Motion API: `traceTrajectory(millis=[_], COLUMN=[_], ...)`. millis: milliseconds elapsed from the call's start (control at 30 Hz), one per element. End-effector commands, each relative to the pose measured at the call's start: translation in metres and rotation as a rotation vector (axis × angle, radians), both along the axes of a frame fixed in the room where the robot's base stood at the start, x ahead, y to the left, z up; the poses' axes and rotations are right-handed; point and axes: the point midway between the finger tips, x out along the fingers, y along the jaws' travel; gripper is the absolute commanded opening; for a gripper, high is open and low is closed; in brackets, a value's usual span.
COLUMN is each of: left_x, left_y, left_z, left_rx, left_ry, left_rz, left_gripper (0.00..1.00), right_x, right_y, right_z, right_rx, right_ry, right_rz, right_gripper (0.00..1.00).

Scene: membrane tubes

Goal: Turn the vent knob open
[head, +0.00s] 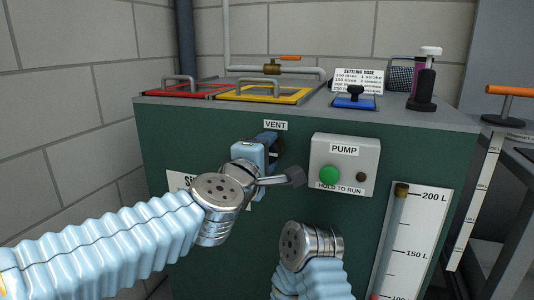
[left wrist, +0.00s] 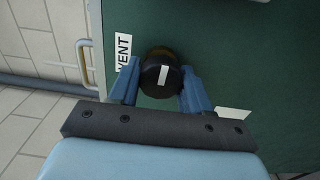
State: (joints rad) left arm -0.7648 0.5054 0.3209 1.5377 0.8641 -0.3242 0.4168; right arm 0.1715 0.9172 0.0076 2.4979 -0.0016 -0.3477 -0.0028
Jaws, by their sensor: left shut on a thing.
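The vent knob (left wrist: 161,76) is round and black with a white mark on its face. In the left wrist view it sits between the two blue fingers of my left gripper (left wrist: 158,88), which is shut on it. The white mark runs roughly parallel to the long side of the VENT label (left wrist: 122,52). In the head view my left gripper (head: 271,148) is at the green front panel, just below the VENT label (head: 275,125), and mostly hides the knob. My right arm shows at the bottom middle, but its gripper is out of view.
Right of the knob is a grey PUMP box (head: 345,150) with a green button (head: 329,174). A level gauge (head: 410,240) is at the lower right.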

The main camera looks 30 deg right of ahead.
Motion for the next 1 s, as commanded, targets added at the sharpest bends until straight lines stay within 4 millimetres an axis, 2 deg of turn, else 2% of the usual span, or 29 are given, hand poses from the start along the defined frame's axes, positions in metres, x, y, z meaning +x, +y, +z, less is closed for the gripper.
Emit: traceTrajectory(millis=[400,433,567,867,1000], left_x=[0.001,0.001,0.001,-0.001,-0.011], left_y=[0.001,0.001,0.0,0.002,0.015], left_z=[-0.002,-0.002,-0.001,0.0,0.0], left_rx=[-0.001,-0.001,-0.001,-0.002,-0.003], left_ry=[0.004,0.004,0.004,0.002,0.0], left_rz=[0.002,0.002,0.002,0.001,0.002], left_gripper=[0.17,0.52,0.7,0.7,0.7], right_x=[0.0,0.0,0.0,0.0,0.0], right_y=[0.0,0.0,0.0,0.0,0.0], right_z=[0.0,0.0,0.0,-0.001,-0.005], right_rx=[0.0,0.0,0.0,0.0,0.001], right_ry=[0.0,0.0,0.0,0.0,0.001], right_rz=[0.0,0.0,0.0,0.0,0.0], right_gripper=[0.43,0.43,0.43,0.43,0.43])
